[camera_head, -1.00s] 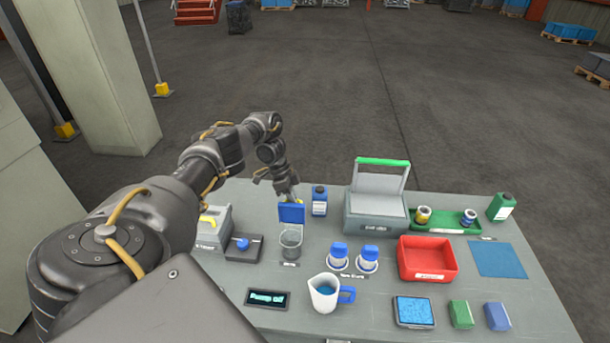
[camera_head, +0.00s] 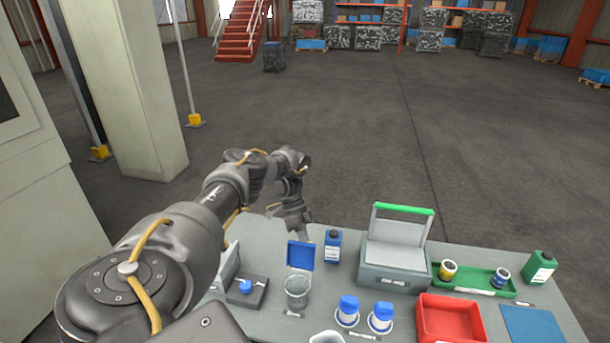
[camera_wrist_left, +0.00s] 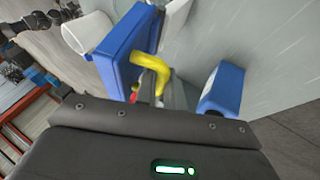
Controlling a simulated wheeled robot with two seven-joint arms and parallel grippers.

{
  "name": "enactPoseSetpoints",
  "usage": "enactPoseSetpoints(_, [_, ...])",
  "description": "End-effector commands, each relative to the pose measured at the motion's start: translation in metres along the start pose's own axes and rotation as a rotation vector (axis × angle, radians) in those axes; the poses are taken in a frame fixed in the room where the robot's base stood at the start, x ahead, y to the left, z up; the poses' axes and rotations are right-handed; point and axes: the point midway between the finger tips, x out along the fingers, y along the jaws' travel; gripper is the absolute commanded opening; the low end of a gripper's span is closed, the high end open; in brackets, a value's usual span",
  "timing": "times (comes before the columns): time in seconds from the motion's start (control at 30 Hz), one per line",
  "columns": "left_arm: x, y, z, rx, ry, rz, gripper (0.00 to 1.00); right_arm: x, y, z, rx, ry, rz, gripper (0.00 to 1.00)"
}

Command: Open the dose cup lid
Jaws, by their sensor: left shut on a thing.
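The dose cup (camera_head: 297,290) is a clear cup at the left part of the table. Its blue lid (camera_head: 300,255) stands raised, roughly upright, at the cup's far side. In the left wrist view the lid (camera_wrist_left: 126,45) is a blue panel with a curved yellow handle (camera_wrist_left: 150,65). My left gripper (camera_head: 304,237) is behind the lid at its upper edge, shut on the yellow handle; the lid hides part of the fingers. My right gripper is in neither view.
A blue bottle (camera_head: 332,247) stands close to the right of the lid, and shows in the left wrist view (camera_wrist_left: 225,88). A grey box with a green handle (camera_head: 395,270) is further right. A dark block with a blue knob (camera_head: 246,288) is left of the cup.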

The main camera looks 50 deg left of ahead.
Motion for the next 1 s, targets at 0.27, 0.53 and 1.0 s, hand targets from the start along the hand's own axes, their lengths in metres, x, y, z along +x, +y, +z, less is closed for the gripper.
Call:
enactPoseSetpoints(0.27, [0.003,0.001,0.001,0.0,-0.004,0.006,0.19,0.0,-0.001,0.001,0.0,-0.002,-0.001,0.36])
enactPoseSetpoints(0.53, [0.0,0.001,0.002,-0.001,-0.002,0.002,0.19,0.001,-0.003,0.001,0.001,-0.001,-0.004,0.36])
enactPoseSetpoints(1.0, [-0.049,-0.001,0.002,0.0,-0.003,0.0,0.19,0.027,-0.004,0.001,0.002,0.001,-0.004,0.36])
